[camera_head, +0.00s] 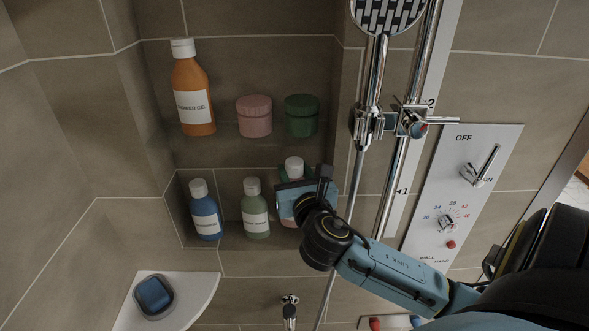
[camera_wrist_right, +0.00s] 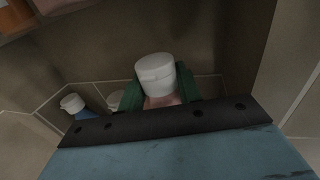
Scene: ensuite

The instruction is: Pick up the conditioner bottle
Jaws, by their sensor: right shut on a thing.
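A pink bottle with a white cap (camera_head: 294,163) stands at the right end of the lower wall niche. Its label is mostly hidden by my right gripper, so I cannot read whether it is the conditioner. My right gripper (camera_head: 294,182) is shut on this bottle. In the right wrist view the green fingers (camera_wrist_right: 160,92) sit on both sides of the body, just below the white cap (camera_wrist_right: 155,74). I cannot tell whether its base touches the shelf. A blue bottle (camera_head: 205,215) and a grey-green bottle (camera_head: 255,215) stand to its left, their labels too small to read. My left gripper is out of view.
The upper niche holds an orange shower gel bottle (camera_head: 193,90), a pink jar (camera_head: 254,116) and a green jar (camera_head: 301,115). A chrome shower rail (camera_head: 400,165) and hose stand close right of the niche. A control panel (camera_head: 462,190) is further right. A corner shelf (camera_head: 190,300) holds a blue item.

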